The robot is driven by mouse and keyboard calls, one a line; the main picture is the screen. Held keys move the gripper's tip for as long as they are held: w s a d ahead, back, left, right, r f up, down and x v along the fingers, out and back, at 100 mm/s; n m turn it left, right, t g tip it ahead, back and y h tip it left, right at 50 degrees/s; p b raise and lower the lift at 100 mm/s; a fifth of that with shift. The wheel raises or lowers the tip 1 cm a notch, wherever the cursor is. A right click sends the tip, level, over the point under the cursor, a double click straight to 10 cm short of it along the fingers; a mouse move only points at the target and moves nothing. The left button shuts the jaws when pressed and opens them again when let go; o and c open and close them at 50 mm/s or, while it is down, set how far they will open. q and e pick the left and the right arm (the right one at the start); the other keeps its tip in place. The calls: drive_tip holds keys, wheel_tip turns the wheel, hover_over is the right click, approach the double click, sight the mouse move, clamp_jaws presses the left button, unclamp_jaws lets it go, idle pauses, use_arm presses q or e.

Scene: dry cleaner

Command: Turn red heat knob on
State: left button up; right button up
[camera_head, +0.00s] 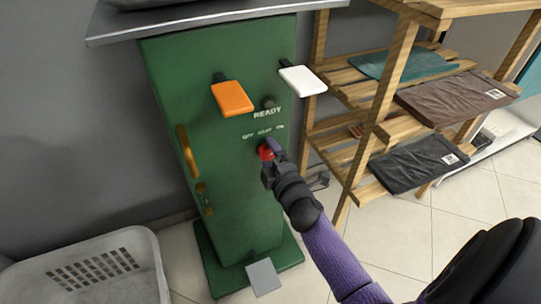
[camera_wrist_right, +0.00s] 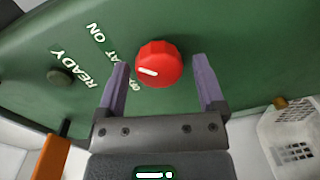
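The red heat knob (camera_head: 264,152) is on the front of the green machine (camera_head: 232,185), below the lettering for off, heat and on. It shows clearly in the right wrist view (camera_wrist_right: 158,63), with a short white mark on its left side, toward the lettering. My right gripper (camera_head: 269,160) is at the knob and partly covers it in the head view. In the wrist view the right gripper (camera_wrist_right: 160,72) is open, one finger on each side of the knob, with visible gaps. My left gripper is not in view.
An orange pedal-like plate (camera_head: 232,98) and a white one (camera_head: 302,80) stick out above the knob. A brass handle (camera_head: 187,150) is on the machine's left. A wooden shelf (camera_head: 398,75) with folded cloths stands right; a grey basket (camera_head: 95,270) stands lower left.

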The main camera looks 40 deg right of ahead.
drive_tip(key=p+v, duration=0.3)
drive_tip(key=v, duration=0.7)
idle(0.3)
